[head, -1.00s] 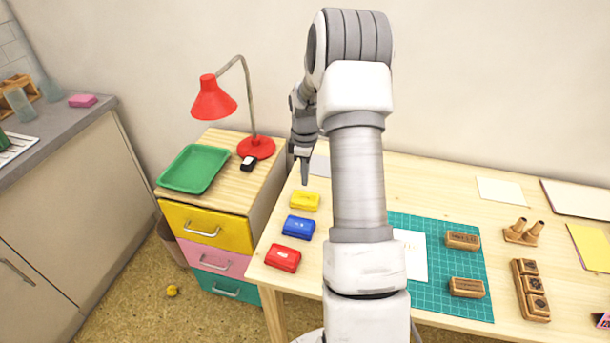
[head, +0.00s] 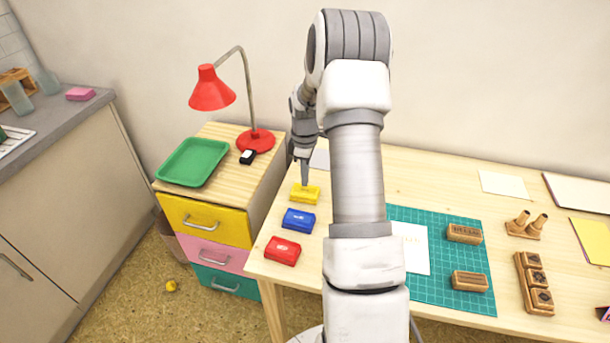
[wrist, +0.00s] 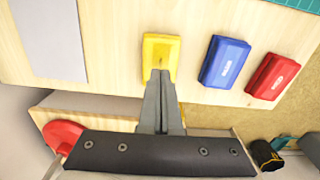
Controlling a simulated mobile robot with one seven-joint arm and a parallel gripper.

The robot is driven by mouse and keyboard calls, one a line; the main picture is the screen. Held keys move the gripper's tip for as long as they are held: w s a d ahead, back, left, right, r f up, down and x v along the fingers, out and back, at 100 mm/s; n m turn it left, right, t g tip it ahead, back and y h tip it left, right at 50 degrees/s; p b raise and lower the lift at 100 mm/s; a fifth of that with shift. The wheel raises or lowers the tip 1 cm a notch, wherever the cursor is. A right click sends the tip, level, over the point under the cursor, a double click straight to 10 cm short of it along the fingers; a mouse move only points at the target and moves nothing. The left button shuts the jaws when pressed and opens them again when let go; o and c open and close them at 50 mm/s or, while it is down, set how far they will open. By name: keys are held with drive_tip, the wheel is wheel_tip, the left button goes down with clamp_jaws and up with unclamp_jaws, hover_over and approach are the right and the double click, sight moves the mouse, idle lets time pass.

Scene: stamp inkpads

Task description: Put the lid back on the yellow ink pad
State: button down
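The yellow ink pad (head: 304,195) lies near the left end of the wooden desk; it also shows in the wrist view (wrist: 160,50). Its top is yellow with a small label and looks closed like the blue and red pads beside it. No separate yellow lid shows on the desk. My gripper (head: 304,184) points down at the pad's far side in the head view. In the wrist view its fingers (wrist: 160,74) are together, with tips over the pad's edge. I cannot tell whether they touch it. Nothing shows between them.
The blue pad (head: 298,220) and red pad (head: 282,250) sit in a row with the yellow one. A drawer cabinet with a green tray (head: 193,162) and red lamp (head: 212,88) stands left. A green cutting mat (head: 450,240) with stamps lies right. A small yellow object (head: 171,286) is on the floor.

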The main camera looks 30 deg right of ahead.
drive_tip(key=shift+f+b, duration=0.75)
drive_tip(key=shift+f, duration=0.55)
drive_tip(key=shift+r, duration=0.1)
wheel_tip(320, 180, up, 7)
drive_tip(key=p, duration=0.5)
idle(0.4)
drive_tip(key=shift+s, duration=0.1)
idle(0.4)
